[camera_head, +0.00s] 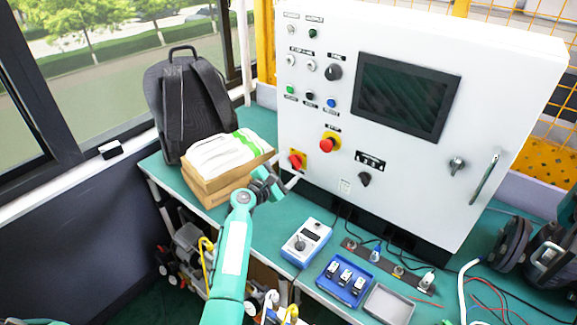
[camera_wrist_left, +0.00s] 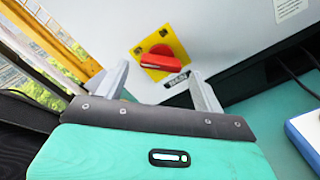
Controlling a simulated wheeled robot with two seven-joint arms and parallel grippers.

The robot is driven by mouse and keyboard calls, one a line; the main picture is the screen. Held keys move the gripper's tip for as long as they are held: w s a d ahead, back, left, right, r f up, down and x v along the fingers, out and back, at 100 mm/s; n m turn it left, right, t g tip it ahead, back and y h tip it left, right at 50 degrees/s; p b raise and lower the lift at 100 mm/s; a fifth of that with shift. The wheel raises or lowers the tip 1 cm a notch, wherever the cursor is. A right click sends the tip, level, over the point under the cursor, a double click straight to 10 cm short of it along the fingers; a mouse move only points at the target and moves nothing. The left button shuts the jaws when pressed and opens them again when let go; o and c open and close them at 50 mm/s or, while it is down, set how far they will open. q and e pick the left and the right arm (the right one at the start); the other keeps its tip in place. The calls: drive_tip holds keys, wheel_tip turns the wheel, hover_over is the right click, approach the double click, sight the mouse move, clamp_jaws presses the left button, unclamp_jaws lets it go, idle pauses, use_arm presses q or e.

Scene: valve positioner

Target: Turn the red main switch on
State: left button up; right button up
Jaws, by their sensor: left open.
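The red main switch (camera_head: 296,161) is a red rotary handle on a yellow plate, low on the left of the white control cabinet's front. In the left wrist view the red handle (camera_wrist_left: 165,63) lies nearly horizontal across its yellow plate, slightly tilted. My left gripper (camera_head: 284,176) is just below and left of the switch in the head view. In the left wrist view its two fingers (camera_wrist_left: 158,74) are spread and empty, with the switch ahead between and beyond their tips. They appear apart from the handle. My right gripper is not in view.
The white cabinet (camera_head: 420,165) also carries a red emergency-stop button (camera_head: 328,142), a dark screen (camera_head: 405,95) and a black knob (camera_head: 364,179). Cardboard boxes (camera_head: 225,180) and a black backpack (camera_head: 187,105) stand left of my gripper. A blue-and-white box (camera_head: 306,243) sits on the green bench.

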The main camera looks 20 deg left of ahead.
use_arm(q)
drive_tip(key=shift+w+d, duration=0.25)
drive_tip(key=shift+w, duration=0.4)
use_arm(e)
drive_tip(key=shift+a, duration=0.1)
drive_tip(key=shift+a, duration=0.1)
